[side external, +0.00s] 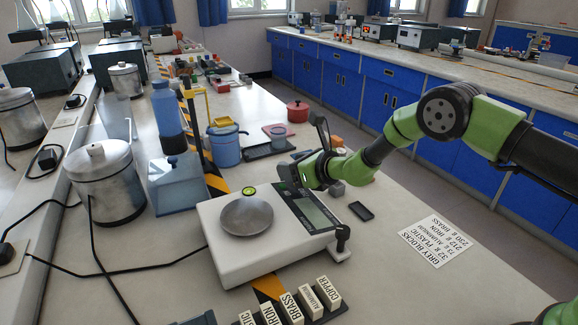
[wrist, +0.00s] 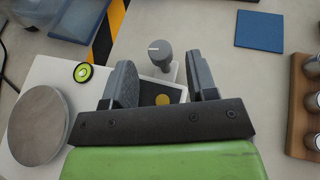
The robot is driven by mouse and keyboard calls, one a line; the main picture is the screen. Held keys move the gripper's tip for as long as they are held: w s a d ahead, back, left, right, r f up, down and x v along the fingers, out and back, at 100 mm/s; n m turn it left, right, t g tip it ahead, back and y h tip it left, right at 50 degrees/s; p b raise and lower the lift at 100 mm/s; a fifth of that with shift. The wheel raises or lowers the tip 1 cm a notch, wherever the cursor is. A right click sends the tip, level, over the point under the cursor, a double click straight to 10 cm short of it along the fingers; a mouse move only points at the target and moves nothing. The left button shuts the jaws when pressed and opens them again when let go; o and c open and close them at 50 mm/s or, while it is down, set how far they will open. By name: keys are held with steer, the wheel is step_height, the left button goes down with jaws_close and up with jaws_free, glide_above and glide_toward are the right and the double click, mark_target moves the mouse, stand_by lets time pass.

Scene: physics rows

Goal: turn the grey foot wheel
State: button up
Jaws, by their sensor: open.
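The grey foot wheel (wrist: 161,52) shows in the wrist view as a dark grey knob with a white mark, on a small tab at the corner of the white balance (wrist: 56,72). My gripper (wrist: 160,62) is open, with one finger to each side of the wheel in the picture. The wheel appears between or just beyond the fingertips; I cannot tell the height gap, and no contact shows. In the side view my gripper (side external: 290,178) is over the far right corner of the balance (side external: 225,258) and hides this wheel. Another dark foot wheel (side external: 343,233) stands at its near right corner.
The balance carries a round metal pan (side external: 246,215) and a green bubble level (side external: 249,190). A blue box (side external: 176,185) and blue jug (side external: 224,146) stand beyond it. Labelled blocks (side external: 291,308) stand in front. The bench to the right is mostly clear around a printed card (side external: 435,240).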

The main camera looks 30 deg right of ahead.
steer(key=shift+x, duration=1)
steer(key=shift+c, duration=0.3)
steer(key=c, duration=0.9)
